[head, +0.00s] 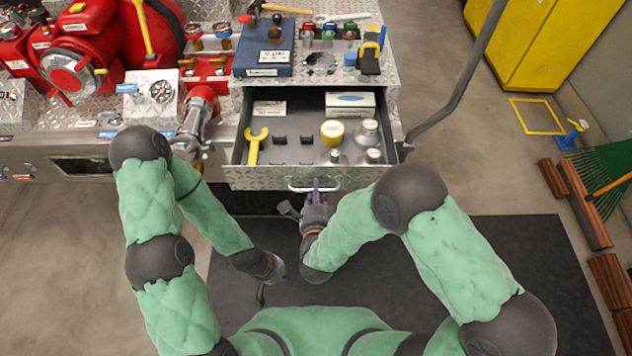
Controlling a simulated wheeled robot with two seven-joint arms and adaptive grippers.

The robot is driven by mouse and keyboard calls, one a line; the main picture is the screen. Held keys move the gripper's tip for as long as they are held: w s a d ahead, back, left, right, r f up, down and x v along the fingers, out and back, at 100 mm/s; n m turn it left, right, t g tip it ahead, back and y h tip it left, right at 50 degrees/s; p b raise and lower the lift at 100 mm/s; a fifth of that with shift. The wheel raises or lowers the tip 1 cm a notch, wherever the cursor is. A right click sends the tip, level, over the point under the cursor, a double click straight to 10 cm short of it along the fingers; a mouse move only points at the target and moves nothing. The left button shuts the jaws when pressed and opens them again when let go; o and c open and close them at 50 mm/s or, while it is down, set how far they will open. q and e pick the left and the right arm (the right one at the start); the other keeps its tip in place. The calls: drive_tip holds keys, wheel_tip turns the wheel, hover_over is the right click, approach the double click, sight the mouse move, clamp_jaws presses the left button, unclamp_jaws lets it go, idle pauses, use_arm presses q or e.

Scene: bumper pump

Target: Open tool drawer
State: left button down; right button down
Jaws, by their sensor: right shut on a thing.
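The tool drawer (250,177) is pulled out from under the diamond-plate bumper top. Inside lie a yellow wrench (256,146), a yellow-lidded container (332,132), several grey cylinders (368,131) and a white box (350,101). The drawer's silver handle (313,187) is at the middle of its front. My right gripper (315,190) is shut on the handle. My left gripper (262,294) hangs low, below the drawer front and apart from it; its fingers are small and dark against the mat, so their opening is unclear.
A blue case (264,50), a hammer (280,9) and several small fittings sit on the bumper top. Red pump parts (75,70) and a gauge (160,91) stand at left. A grey pipe (465,80) rises right of the drawer. A dark mat (520,255) covers the floor.

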drive_tip(key=shift+s, duration=0.1)
drive_tip(key=c, duration=1.1)
unclamp_jaws()
drive_tip(key=v, duration=1.2)
